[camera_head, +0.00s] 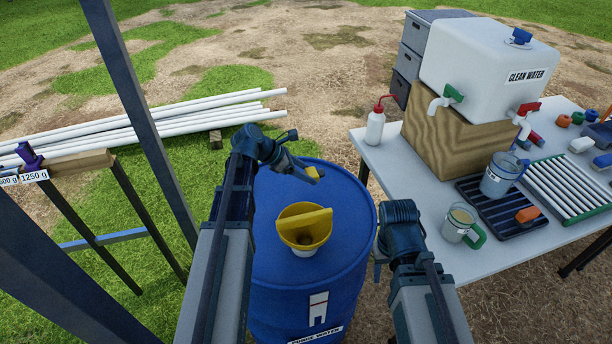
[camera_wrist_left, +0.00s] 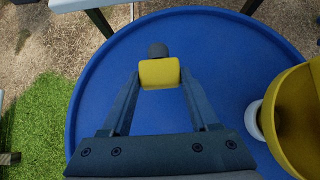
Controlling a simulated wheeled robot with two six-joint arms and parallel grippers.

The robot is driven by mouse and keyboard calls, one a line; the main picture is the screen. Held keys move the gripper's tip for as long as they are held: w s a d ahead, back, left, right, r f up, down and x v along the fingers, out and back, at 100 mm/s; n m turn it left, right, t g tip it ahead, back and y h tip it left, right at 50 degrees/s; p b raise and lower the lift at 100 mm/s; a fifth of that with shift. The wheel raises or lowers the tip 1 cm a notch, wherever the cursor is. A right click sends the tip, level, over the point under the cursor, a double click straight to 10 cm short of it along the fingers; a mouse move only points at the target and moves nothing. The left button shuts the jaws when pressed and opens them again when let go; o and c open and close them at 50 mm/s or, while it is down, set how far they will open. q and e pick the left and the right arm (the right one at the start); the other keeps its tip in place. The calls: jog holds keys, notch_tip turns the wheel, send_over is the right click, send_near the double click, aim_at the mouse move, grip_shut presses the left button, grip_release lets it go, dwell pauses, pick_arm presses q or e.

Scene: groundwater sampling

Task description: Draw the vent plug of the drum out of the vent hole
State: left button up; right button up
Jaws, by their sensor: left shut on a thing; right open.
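The blue drum (camera_head: 345,225) stands upright in the middle of the head view, and its blue top (camera_wrist_left: 215,60) fills much of the left wrist view. My left gripper (camera_head: 312,172) is over the far part of the drum top. Its fingers (camera_wrist_left: 158,82) are shut on the yellow vent plug (camera_wrist_left: 159,72), which also shows in the head view (camera_head: 313,173). A dark rounded part shows just beyond the yellow block; I cannot tell whether the plug is still in the vent hole. My right gripper (camera_head: 379,266) is open, beside the drum's right side, partly hidden by its arm.
A yellow funnel (camera_head: 303,228) with a white neck stands on the drum top, close to my left gripper. A grey table (camera_head: 400,165) at right holds a wash bottle (camera_head: 375,127), a clean-water tank (camera_head: 480,55) and mugs. White pipes (camera_head: 200,112) lie at left behind a metal frame.

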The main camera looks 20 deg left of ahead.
aim_at(314, 193)
pick_arm(q)
jog(key=shift+f, duration=0.1)
notch_tip(314, 193, down, 6)
jog(key=b, duration=0.6)
jog(key=shift+f+b, duration=0.25)
jog(key=shift+b, duration=0.05)
jog(key=shift+f, duration=0.1)
jog(key=o, duration=1.3)
jog(key=shift+c, duration=0.2)
jog(key=p+v, duration=0.9)
jog(key=v, duration=0.5)
jog(key=shift+p, duration=0.4)
jog(key=shift+w, duration=0.1)
